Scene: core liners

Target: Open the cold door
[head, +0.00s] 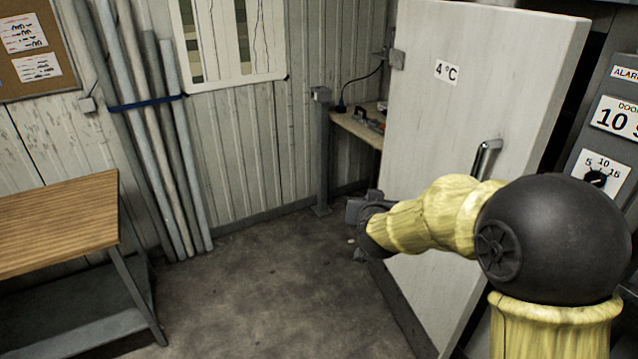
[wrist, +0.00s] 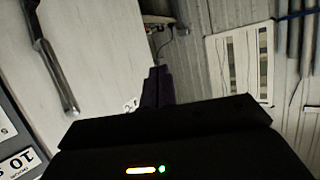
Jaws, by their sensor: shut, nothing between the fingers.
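The cold door (head: 440,130) is a white slab with a "4 °C" label. It stands ajar, with its thick right edge showing and a dark gap beside it. Its metal handle (head: 486,157) is near the right edge; the handle also shows at the upper left of the wrist view (wrist: 56,66). My gripper (head: 358,212) is in front of the door's lower left side, away from the handle. In the wrist view its dark fingers (wrist: 158,86) are together and empty. My arm hides part of the lower door. I cannot tell whether the gripper touches the door.
A control panel (head: 612,130) with a dial stands at the right. A wooden bench (head: 60,220) is at the left, with long pipes (head: 150,130) strapped against the wall behind it. A small shelf (head: 358,128) is beside the door's left edge. The middle floor is clear.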

